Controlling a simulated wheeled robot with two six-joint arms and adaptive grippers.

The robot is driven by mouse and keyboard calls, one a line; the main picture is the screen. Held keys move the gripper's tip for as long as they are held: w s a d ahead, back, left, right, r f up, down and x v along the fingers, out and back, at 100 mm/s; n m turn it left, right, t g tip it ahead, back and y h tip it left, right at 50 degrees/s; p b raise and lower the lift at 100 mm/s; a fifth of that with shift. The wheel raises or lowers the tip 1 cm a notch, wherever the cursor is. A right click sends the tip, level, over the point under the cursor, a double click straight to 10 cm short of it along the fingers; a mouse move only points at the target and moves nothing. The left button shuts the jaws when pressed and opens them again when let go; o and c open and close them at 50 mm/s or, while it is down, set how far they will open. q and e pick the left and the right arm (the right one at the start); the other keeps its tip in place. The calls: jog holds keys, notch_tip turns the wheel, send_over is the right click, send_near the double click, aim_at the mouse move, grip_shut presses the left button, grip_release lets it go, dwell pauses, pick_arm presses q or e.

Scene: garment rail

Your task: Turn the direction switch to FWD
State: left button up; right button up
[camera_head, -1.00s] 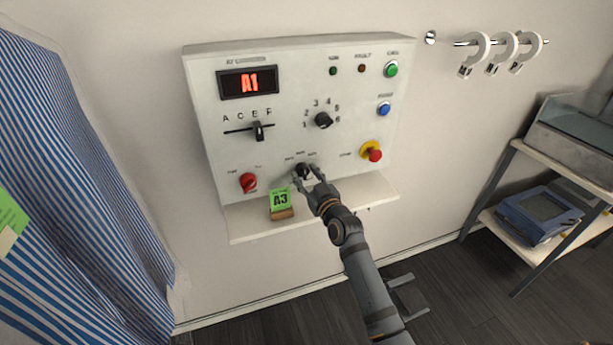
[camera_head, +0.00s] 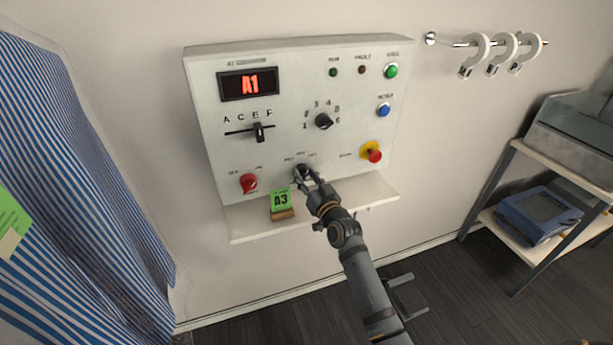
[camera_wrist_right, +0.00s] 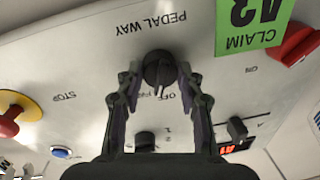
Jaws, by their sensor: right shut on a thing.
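The direction switch is a black round knob (camera_head: 301,168) low in the middle of the white control panel (camera_head: 225,110). The right wrist view shows the knob (camera_wrist_right: 158,68) upside down, near the words PEDAL WAY, OFF and a partly hidden FW label. My right gripper (camera_head: 306,177) is shut on the knob, with one finger on each side of it in the right wrist view. My left gripper is not in view.
A green A3 claim card (camera_head: 281,200) stands on the panel's ledge (camera_head: 250,226), left of my right gripper. A red knob (camera_head: 249,183) lies left, a red stop button (camera_head: 375,155) right. A numbered dial (camera_head: 323,121) and slider (camera_head: 259,132) are above.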

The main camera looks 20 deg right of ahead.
jog(key=shift+m+p, duration=0.35)
jog(key=shift+m, duration=1.55)
jog(key=o, duration=1.2)
jog(key=shift+c, duration=0.2)
jog(key=s+d, duration=0.1)
jog(key=s, duration=1.1)
jog(key=shift+f, duration=0.3)
